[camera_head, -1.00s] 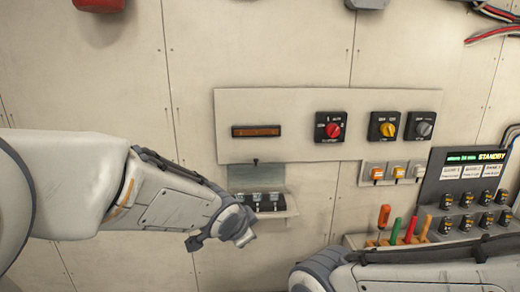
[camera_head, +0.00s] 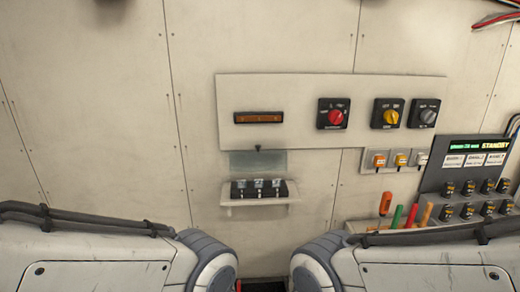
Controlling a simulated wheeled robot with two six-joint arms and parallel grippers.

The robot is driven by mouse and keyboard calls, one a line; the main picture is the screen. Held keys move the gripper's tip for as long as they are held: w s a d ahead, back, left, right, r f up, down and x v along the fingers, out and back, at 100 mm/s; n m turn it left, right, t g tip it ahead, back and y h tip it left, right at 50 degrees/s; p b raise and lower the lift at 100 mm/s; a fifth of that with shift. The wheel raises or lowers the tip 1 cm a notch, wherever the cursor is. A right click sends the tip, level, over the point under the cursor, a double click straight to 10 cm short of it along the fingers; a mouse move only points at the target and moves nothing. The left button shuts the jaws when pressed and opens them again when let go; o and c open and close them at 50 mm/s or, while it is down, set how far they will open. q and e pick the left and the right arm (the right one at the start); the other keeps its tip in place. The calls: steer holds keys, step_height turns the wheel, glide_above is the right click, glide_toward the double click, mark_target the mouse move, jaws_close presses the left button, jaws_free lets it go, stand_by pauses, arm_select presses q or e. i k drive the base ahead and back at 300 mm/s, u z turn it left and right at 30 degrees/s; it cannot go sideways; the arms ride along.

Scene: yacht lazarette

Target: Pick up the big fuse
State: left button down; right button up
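A small white shelf (camera_head: 254,206) on the wall, left of centre, carries a dark block (camera_head: 258,189) with a row of small pale-topped pieces. These may be fuses, but they are too small for me to tell which one is big. A clear, tinted flap or panel (camera_head: 258,162) sits just above the block. My two arms show only as thick links at the bottom left and bottom right. Both grippers are out of the picture, so I cannot see whether they hold anything.
A wall panel (camera_head: 300,90) bears an orange-brown bar (camera_head: 258,117), a red rotary switch (camera_head: 332,113) and two more switches. At the right are a STANDBY console (camera_head: 462,165) and a rack with coloured-handled tools (camera_head: 396,215).

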mark_target(275, 183)
steer(key=u, duration=0.4)
steer(key=k, duration=0.5)
steer(key=u, duration=1.05)
steer(key=i, duration=0.8)
steer(key=z, duration=0.9)
steer(key=i, duration=0.75)
steer(key=z, duration=0.75)
